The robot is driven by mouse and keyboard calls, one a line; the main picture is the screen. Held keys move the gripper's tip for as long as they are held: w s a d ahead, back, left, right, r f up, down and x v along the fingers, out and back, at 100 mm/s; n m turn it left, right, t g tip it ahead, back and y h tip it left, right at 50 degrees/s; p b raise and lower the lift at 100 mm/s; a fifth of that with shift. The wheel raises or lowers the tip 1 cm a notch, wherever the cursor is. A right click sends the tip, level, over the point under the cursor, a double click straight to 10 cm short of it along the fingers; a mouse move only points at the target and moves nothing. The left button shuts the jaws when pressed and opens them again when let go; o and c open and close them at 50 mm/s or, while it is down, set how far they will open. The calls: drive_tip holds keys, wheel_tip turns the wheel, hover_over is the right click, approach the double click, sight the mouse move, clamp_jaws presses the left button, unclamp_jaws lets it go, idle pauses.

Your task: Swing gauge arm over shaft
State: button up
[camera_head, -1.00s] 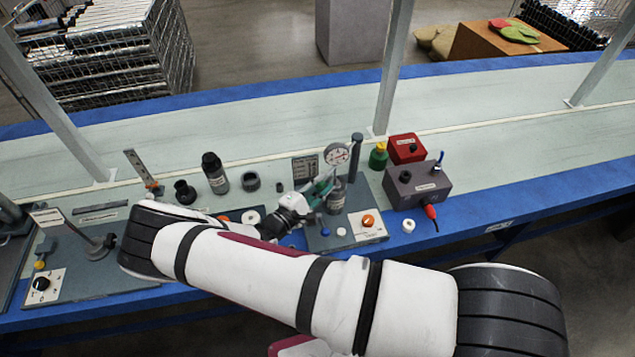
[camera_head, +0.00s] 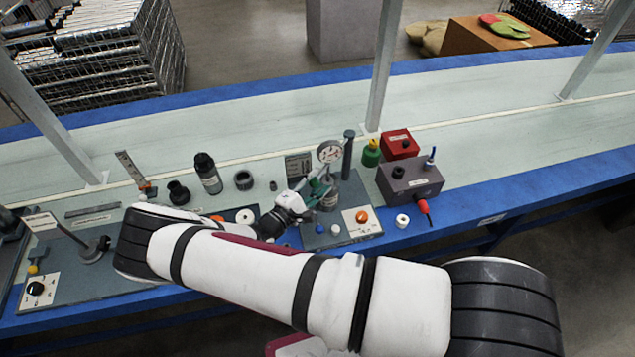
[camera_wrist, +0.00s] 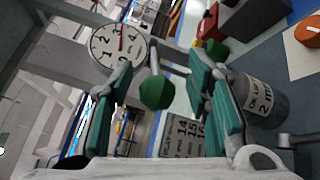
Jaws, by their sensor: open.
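The gauge's round white dial (camera_head: 329,151) stands beside a dark upright post (camera_head: 348,152) on a grey base plate. In the wrist view the dial (camera_wrist: 118,46) is at upper left, with a grey rod and a green hexagonal knob (camera_wrist: 156,92) close to it. My gripper (camera_wrist: 163,72) is open, with one teal finger on each side of the knob in that picture; I cannot tell whether either touches it. In the head view my gripper (camera_head: 313,190) is low in front of the dial. A grey labelled cylinder (camera_wrist: 262,101), likely the shaft, is right of the right finger.
A dark box (camera_head: 409,184) with a red plug and a red box (camera_head: 400,143) stand to the right. A black bottle (camera_head: 208,174) and black rings stand to the left. A labelled plate (camera_head: 298,166) stands behind my gripper. An orange knob (camera_head: 361,216) is on the front panel.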

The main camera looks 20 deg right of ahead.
drive_tip(key=v, duration=1.2)
drive_tip(key=s+d+r+m+g+y, duration=0.2)
drive_tip(key=r+m+g+y, duration=0.15)
drive_tip(key=r, duration=0.55)
drive_tip(key=s+d+r+m+g+y+b, duration=0.1)
drive_tip(key=d+r+m+g+y, duration=0.2)
drive_tip(key=r, duration=0.6)
drive_tip(key=s+d+r+m+g+y, duration=0.2)
drive_tip(key=r+m+g+y, duration=0.15)
drive_tip(key=r, duration=0.55)
drive_tip(key=s+d+r+t+y, duration=0.1)
drive_tip(key=s+r+t+y, duration=0.1)
drive_tip(key=s+r, duration=0.5)
drive_tip(key=s+d+r+m+t+y, duration=0.1)
drive_tip(key=s+d+r+t+y, duration=0.1)
drive_tip(key=s+r, duration=0.5)
drive_tip(key=shift+d+r+t+y+b, duration=0.2)
drive_tip(key=shift+r+t+y+b, duration=0.3)
drive_tip(key=shift+r+t, duration=0.45)
